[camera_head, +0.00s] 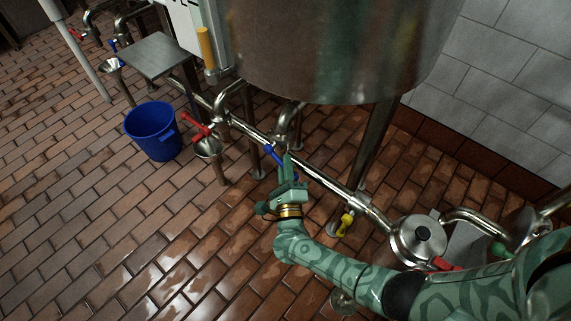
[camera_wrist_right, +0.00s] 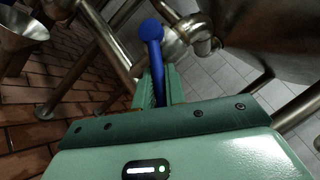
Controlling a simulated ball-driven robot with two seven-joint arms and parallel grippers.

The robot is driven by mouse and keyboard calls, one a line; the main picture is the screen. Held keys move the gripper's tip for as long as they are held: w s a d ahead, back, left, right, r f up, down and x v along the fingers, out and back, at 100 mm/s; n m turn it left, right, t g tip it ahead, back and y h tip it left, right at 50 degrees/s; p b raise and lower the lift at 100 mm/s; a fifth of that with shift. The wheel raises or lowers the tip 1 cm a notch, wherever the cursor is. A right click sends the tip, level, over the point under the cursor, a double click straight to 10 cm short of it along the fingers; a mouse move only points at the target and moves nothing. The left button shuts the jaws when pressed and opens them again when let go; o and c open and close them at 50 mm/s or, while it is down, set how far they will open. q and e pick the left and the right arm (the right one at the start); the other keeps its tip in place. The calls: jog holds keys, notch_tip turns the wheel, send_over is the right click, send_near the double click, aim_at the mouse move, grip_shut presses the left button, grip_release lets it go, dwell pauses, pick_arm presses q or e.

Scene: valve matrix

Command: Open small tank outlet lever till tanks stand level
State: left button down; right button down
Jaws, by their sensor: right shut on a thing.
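My right gripper (camera_head: 288,168) is shut on a blue lever (camera_head: 271,154) at a steel pipe valve under the big steel tank (camera_head: 330,55). In the right wrist view the blue lever (camera_wrist_right: 152,32) stands between the green fingers (camera_wrist_right: 158,88), its rounded end sticking out past them. The lever's inner part is hidden by the fingers. I cannot tell from these views which tank this lever serves, and no liquid level shows. My left gripper is not in view.
A red lever (camera_head: 197,131) sits left on the same pipe line, above a steel funnel (camera_head: 208,147). A yellow lever (camera_head: 346,224) and a red lever (camera_head: 445,265) are to the right. A blue bucket (camera_head: 153,131) stands on the brick floor. A tank leg (camera_head: 374,145) rises behind the pipe.

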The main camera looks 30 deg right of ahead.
jog(key=shift+w+a+f+m+t+h, duration=0.1)
jog(key=shift+f+m+t+h, duration=0.2)
jog(key=shift+f+m, duration=0.25)
jog(key=c, duration=1.5)
grip_release()
jog(key=shift+o, duration=0.2)
jog(key=shift+r, duration=0.15)
jog(key=v, duration=1.6)
jog(key=shift+a, duration=0.15)
jog(key=shift+c, duration=0.3)
